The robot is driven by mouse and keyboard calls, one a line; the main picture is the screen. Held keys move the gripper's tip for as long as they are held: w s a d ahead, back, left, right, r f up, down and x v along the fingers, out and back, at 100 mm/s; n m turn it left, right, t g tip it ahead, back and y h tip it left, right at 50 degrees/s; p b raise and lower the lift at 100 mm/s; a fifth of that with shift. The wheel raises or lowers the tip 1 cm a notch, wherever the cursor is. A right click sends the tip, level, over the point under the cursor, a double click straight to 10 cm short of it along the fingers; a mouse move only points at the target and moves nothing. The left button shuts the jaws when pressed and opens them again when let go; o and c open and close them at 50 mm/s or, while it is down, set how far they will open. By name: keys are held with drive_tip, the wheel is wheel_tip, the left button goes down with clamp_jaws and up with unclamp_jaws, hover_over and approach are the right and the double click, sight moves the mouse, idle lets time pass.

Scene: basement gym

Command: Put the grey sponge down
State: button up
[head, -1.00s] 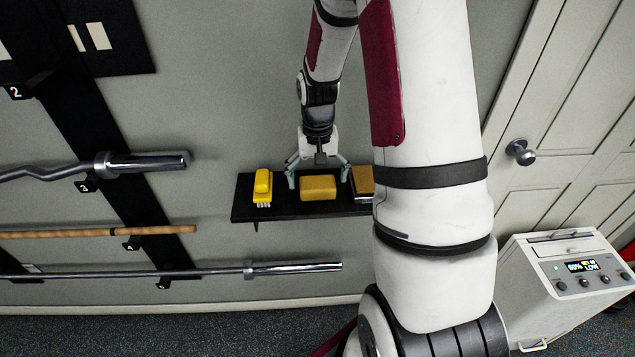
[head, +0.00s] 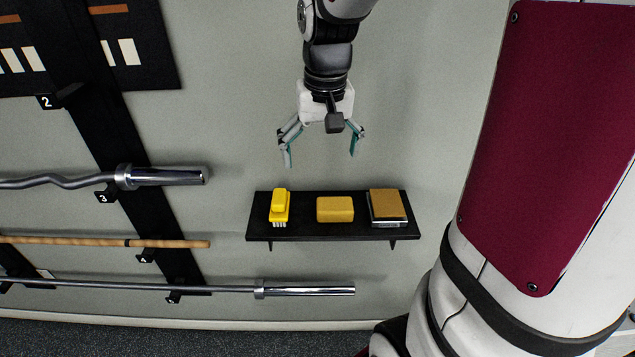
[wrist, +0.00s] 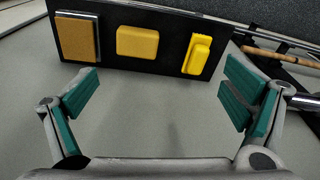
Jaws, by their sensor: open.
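No plainly grey sponge shows in either view. A yellow sponge-like block (head: 335,209) lies in the middle of a black wall shelf (head: 305,231); it also shows in the wrist view (wrist: 137,43). To its right is a flat block with a tan top and a grey and dark lower part (head: 388,205), at the left in the wrist view (wrist: 77,37). My gripper (head: 321,160) is open and empty, above the shelf and apart from everything on it. Its spread teal fingers also show in the wrist view (wrist: 160,105), with only wall between them.
A yellow brush (head: 279,207) with white bristles stands at the shelf's left end. Metal bars (head: 165,176) and a wooden stick (head: 100,243) hang on a black wall rack to the left. The wall around my gripper is clear.

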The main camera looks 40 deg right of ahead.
drive_tip(key=s+a+r+n+t, duration=0.1)
drive_tip(key=s+a+r+n, duration=0.1)
drive_tip(key=s+a, duration=0.3)
drive_tip(key=s+a+r+n+t, duration=0.2)
drive_tip(key=s+a+r, duration=0.3)
drive_tip(key=s, duration=0.4)
drive_tip(key=shift+s+a+n+t+y, duration=0.3)
drive_tip(key=shift+a+n, duration=0.1)
drive_tip(key=shift+a, duration=0.2)
drive_tip(key=shift+r, duration=0.1)
